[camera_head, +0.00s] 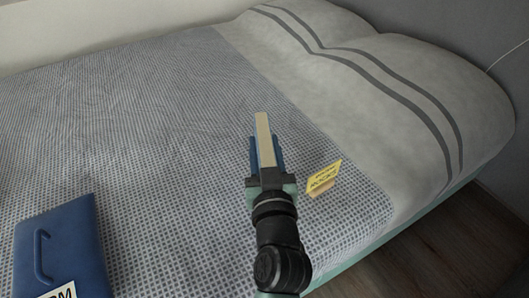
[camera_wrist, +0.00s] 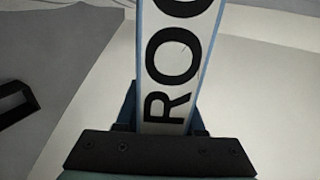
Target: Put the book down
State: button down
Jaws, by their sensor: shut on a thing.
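My gripper (camera_head: 266,165) is shut on the book (camera_head: 263,132) and holds it over the bed (camera_head: 140,110). In the head view the book is a narrow cream strip with blue beside it, pointing away from my arm. In the wrist view the book (camera_wrist: 178,60) shows a white face with blue edges and large black letters, "ROC" in part, rising between the fingers of my gripper (camera_wrist: 165,118). Its far end is cut off there. I cannot tell whether the book touches the blanket.
A blue case (camera_head: 62,245) with a handle and white label lies at left. The pale pillow end (camera_head: 370,110) is at right. The patterned blanket between is clear.

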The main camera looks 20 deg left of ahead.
jog(key=shift+r, duration=0.2)
jog(key=shift+f, duration=0.15)
jog(key=c, duration=1)
grip_release()
jog(key=shift+f, duration=0.15)
jog(key=o, duration=0.5)
jog(key=shift+r, duration=0.2)
jog(key=shift+s, duration=0.1)
jog(key=p+v, duration=0.1)
jog(key=v, duration=1.1)
